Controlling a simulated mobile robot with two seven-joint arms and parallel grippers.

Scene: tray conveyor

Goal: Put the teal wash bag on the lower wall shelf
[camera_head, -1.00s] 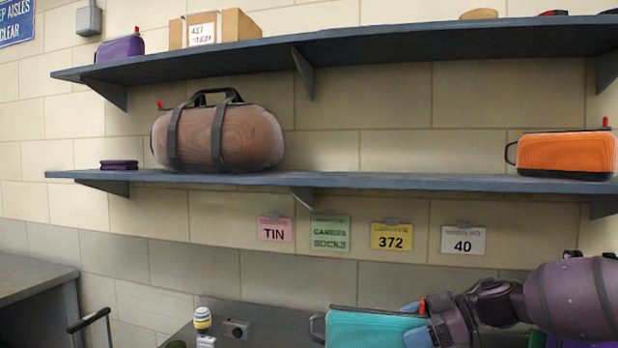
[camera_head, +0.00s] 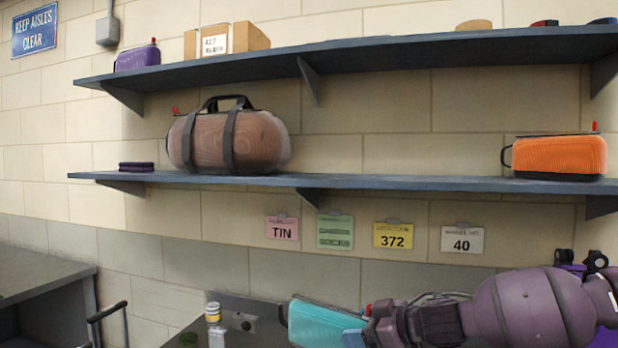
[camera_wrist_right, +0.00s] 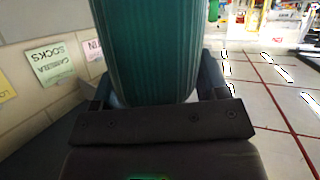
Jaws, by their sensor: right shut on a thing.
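The teal wash bag (camera_head: 325,322) is at the bottom of the head view, tilted, below the wall cards. My right gripper (camera_head: 362,330) is shut on its right end. In the right wrist view the bag (camera_wrist_right: 148,50) fills the space between the two fingers of the right gripper (camera_wrist_right: 150,95). The lower wall shelf (camera_head: 400,183) runs across the head view above the bag and gripper. My left gripper is not in view.
A brown duffel bag (camera_head: 255,140) and a dark purple folded item (camera_head: 136,166) stand on the lower shelf's left part. An orange wash bag (camera_head: 560,156) stands at its right. The shelf between them is bare. The upper shelf (camera_head: 400,53) hangs above.

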